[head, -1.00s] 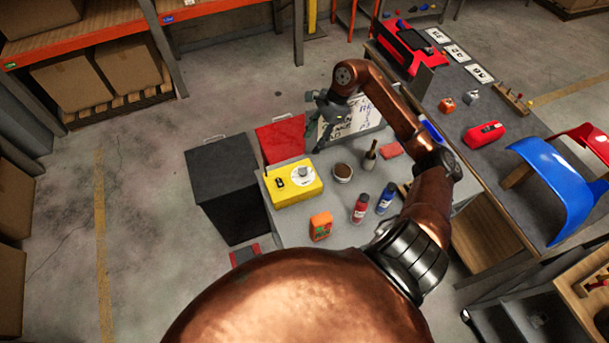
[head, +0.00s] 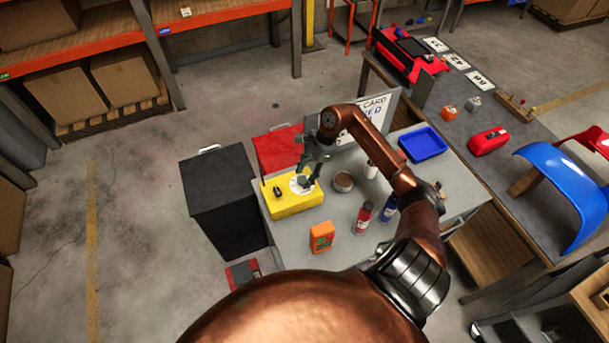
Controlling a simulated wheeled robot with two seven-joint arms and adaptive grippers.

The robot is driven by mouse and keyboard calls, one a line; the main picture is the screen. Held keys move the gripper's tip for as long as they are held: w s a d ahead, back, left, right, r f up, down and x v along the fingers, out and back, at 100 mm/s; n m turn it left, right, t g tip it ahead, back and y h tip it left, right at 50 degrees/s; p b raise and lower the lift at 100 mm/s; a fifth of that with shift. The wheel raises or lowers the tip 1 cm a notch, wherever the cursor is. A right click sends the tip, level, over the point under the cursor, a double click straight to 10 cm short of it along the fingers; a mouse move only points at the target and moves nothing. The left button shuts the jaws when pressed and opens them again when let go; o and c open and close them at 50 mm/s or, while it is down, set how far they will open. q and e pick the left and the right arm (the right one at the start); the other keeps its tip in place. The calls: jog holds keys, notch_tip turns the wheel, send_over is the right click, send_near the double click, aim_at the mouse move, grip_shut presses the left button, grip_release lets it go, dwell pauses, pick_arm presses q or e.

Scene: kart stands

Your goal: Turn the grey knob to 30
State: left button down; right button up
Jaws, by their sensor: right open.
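The yellow box (head: 285,207) stands at the left end of the grey table, with a white round dial (head: 295,184) on its top. The grey knob (head: 303,181) sits on this dial and is mostly hidden by my right gripper. My right gripper (head: 309,178) is open and reaches down over the dial, with its fingers close around the knob. I cannot tell whether they touch it. The dial's numbers and pointer are too small to read. A black switch also sits on the yellow box, left of the dial. My left gripper is not in view.
An orange box (head: 322,237), a red bottle (head: 364,215), a blue bottle (head: 387,209) and a round bowl (head: 343,181) stand right of the yellow box. A blue tray (head: 424,157) and a sign board (head: 378,112) are farther back.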

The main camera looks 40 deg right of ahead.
jog(key=shift+a+f, duration=0.15)
jog(key=shift+f, duration=0.15)
jog(key=shift+c, duration=0.6)
jog(key=c, duration=1)
